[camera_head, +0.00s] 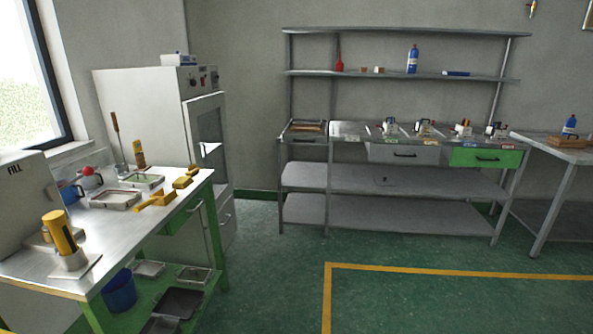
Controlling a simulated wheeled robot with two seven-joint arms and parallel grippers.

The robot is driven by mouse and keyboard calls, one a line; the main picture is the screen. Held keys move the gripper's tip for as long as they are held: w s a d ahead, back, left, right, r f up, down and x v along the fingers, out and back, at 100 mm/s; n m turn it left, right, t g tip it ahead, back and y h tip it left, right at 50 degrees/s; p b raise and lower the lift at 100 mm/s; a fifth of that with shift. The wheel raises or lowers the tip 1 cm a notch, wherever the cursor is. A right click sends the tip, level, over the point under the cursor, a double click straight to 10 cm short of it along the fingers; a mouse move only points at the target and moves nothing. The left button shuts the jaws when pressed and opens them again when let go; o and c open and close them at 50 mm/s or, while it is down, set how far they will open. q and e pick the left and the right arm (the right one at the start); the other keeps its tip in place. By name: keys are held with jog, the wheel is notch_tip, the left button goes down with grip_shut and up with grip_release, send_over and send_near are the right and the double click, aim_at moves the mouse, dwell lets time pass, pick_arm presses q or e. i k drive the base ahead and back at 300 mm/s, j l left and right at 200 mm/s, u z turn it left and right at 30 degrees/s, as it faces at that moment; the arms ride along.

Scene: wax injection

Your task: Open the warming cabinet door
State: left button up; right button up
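The warming cabinet (140,103) is a tall white box by the left wall, behind the green-framed bench. Its door (206,135) faces right, has a tall glass window and appears shut. A light handle (210,149) shows across the window. Dark knobs sit on the panel above the door. The cabinet's lower left part is hidden by the bench. Neither of my grippers is in view.
The steel bench (115,225) at left carries trays, yellow blocks and a yellow cylinder. A steel shelf unit (400,180) stands along the back wall, with a side table (560,150) at right. The green floor (270,290) between them is clear, with yellow lines.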

aim_at(191, 109)
jog(key=i, duration=1.15)
jog(key=i+l+u, duration=0.1)
jog(key=i, duration=1)
